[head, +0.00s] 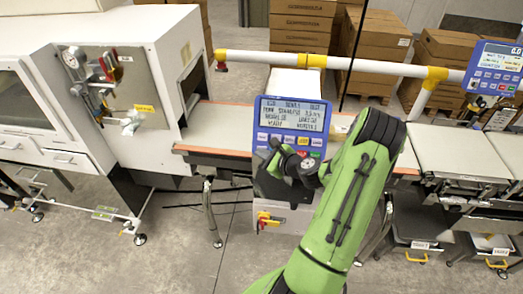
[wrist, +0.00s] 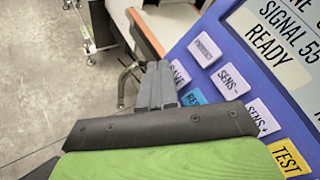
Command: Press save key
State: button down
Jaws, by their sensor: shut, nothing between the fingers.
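The save key (wrist: 180,73) is a pale key marked SAVE on a blue control panel (wrist: 215,38), partly hidden behind my fingers in the wrist view. My gripper (wrist: 158,68) is shut and empty, its dark fingertips overlapping the left side of the save key. I cannot tell whether they touch it. In the head view the panel (head: 292,108) has a lit screen above its keys. My gripper (head: 277,148) is in front of the lower left keys and hides the save key there.
Around the save key are the PRODUCT key (wrist: 206,48), the SENS - key (wrist: 231,83), a partly hidden cyan key (wrist: 192,97) and the yellow TEST key (wrist: 287,157). A belt (head: 215,115) runs behind the panel. A second blue panel (head: 493,72) stands at far right.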

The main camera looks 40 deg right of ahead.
dwell(0.4)
jog(key=shift+w+d+f, duration=0.2)
jog(key=shift+w+d, duration=0.05)
jog(key=shift+d, duration=0.05)
jog(key=shift+w+d+f, duration=0.2)
jog(key=shift+d, duration=0.05)
dwell(0.7)
jog(key=shift+s+a+r, duration=0.4)
jog(key=shift+s+a, duration=0.05)
jog(key=shift+a, duration=0.1)
jog(key=s+a, duration=0.1)
jog(key=a+r, duration=0.1)
jog(key=s+a+r, duration=0.1)
jog(key=shift+s+a+r+p, duration=0.15)
jog(key=shift+s+a+p, duration=0.1)
jog(key=shift+s+p, duration=0.1)
dwell(0.4)
